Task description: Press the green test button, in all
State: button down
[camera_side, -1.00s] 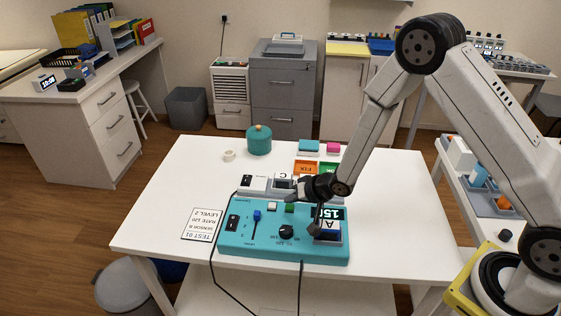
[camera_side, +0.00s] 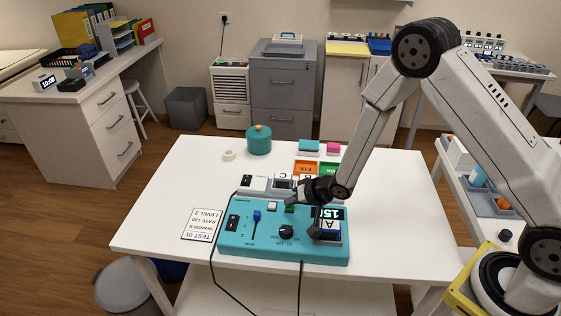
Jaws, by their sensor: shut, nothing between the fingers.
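A teal test box (camera_side: 262,247) lies on the white table, with black, blue and white controls and a dark knob (camera_side: 286,232). The green test button (camera_side: 289,209) is on its top near the far edge, partly covered by my gripper. My gripper (camera_side: 289,201) reaches in from the right, shut and empty, with its fingertips right at the button. I cannot tell whether they touch it or press it down. A block marked A (camera_side: 327,226) sits at the box's right end, beside a lit display (camera_side: 338,213).
A printed card (camera_side: 202,224) lies left of the box. Blocks in a pale rack (camera_side: 253,183) stand behind it, with orange (camera_side: 306,167) and green (camera_side: 328,168) trays farther back. A teal canister (camera_side: 258,140) stands at the back. Two dark cables hang over the front edge.

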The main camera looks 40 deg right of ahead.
aim_at(292, 208)
jog(key=shift+s+f, duration=0.1)
jog(key=shift+f, duration=0.5)
dwell(0.6)
jog(key=shift+r, duration=1.1)
jog(key=shift+r, duration=0.1)
jog(key=shift+r, duration=2.45)
